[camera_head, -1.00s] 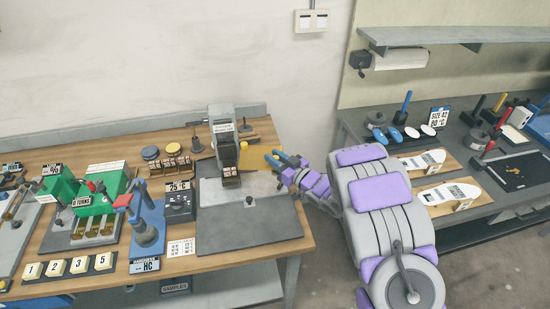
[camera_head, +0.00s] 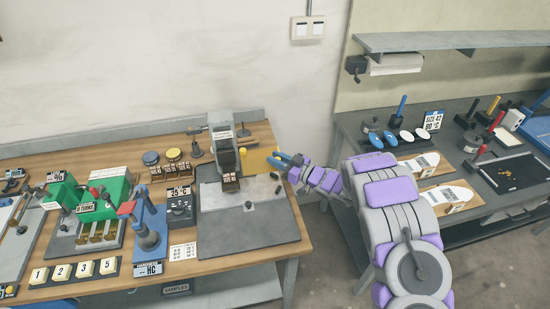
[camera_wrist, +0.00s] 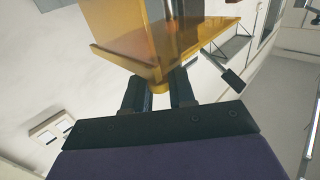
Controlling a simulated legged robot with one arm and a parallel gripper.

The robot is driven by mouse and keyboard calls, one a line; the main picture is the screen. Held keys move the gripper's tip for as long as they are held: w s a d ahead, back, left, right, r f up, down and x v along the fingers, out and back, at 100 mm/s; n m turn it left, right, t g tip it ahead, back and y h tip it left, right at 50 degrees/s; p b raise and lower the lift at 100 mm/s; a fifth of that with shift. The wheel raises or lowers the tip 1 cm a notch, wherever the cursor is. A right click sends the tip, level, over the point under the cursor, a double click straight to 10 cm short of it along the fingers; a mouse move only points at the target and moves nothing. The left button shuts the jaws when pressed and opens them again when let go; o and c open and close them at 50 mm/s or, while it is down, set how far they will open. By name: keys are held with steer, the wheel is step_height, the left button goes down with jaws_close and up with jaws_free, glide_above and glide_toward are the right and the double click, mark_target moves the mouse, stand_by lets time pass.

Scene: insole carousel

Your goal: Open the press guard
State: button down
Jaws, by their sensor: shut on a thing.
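The press (camera_head: 224,150) is a grey upright machine on a dark base plate at the right of the wooden bench. Its amber press guard (camera_head: 258,159) stands out from the press's right side. My gripper (camera_head: 277,157) is at the guard's outer right edge. In the wrist view the guard (camera_wrist: 130,32) is a see-through amber panel with a lip along its lower edge. There my gripper (camera_wrist: 160,80) is shut on the edge of the guard. The exact contact at the fingertips is partly hidden by the lip.
A grey base plate (camera_head: 250,224) lies under the press. A red-and-blue hardness tester (camera_head: 148,230) and green machines (camera_head: 97,192) stand to the left. A second bench (camera_head: 465,150) with insoles is on the right, behind my arm. A floor gap separates the benches.

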steer(key=shift+w+d+n+g+p, duration=0.2)
steer(key=shift+w+n+g+p, duration=0.1)
steer(key=shift+w+g+p, duration=0.1)
steer(key=c, duration=1)
jaws_free()
steer(key=shift+c, duration=0.2)
steer(key=p+v, duration=0.1)
steer(key=v, duration=1.6)
steer(key=shift+d+f, duration=0.35)
steer(key=shift+f, duration=0.05)
